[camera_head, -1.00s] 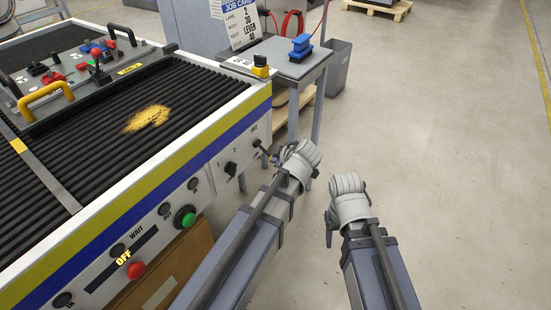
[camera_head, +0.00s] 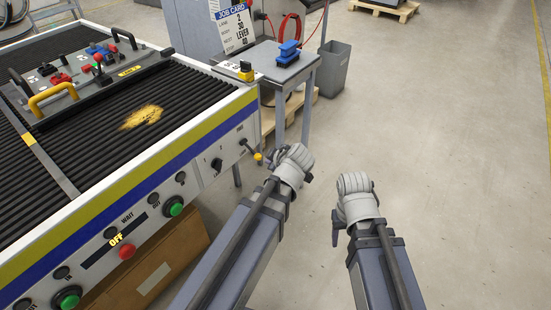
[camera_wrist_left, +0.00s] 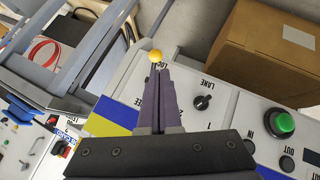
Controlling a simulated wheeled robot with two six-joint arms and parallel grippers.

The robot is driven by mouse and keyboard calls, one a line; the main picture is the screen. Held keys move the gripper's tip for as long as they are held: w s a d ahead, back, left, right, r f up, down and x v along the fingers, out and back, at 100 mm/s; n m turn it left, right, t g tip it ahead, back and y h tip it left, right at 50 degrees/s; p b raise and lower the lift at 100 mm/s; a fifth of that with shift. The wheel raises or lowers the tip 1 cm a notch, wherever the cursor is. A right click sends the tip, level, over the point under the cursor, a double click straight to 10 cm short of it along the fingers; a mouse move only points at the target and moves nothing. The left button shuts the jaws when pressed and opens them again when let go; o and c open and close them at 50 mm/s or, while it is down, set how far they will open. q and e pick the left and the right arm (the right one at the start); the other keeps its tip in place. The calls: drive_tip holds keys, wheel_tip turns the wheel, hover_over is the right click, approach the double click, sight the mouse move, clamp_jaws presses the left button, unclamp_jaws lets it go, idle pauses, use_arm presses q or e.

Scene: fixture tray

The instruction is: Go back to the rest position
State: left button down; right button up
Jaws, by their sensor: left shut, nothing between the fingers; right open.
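My left gripper (camera_head: 306,178) is beside the right end of the conveyor's control panel (camera_head: 150,212), with its fingers partly hidden behind the wrist. In the left wrist view its dark fingers (camera_wrist_left: 157,98) are together with nothing between them. A lever with a yellow ball knob (camera_head: 258,156) sticks out from the panel just left of this gripper. The knob also shows just beyond the fingertips in the left wrist view (camera_wrist_left: 155,56); I cannot tell whether they touch. My right gripper (camera_head: 338,226) is open over bare floor, right of the left one.
A grey stand (camera_head: 282,72) with a blue block (camera_head: 288,52) is beyond my left gripper. A grey bin (camera_head: 333,70) stands behind it. The floor at right is clear.

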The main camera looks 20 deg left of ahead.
idle(0.5)
use_arm(q)
drive_tip(key=s+d+r+m+g+h+p, duration=0.5)
drive_tip(key=s+d+r+m+p, duration=0.9)
drive_tip(key=m+p, duration=0.6)
drive_tip(key=s+g+p, duration=0.1)
drive_tip(key=s+g, duration=0.1)
drive_tip(key=shift+s+d+r, duration=0.15)
drive_tip(key=shift+s+d, duration=0.1)
drive_tip(key=shift+s, duration=0.15)
drive_tip(key=shift+a, duration=0.1)
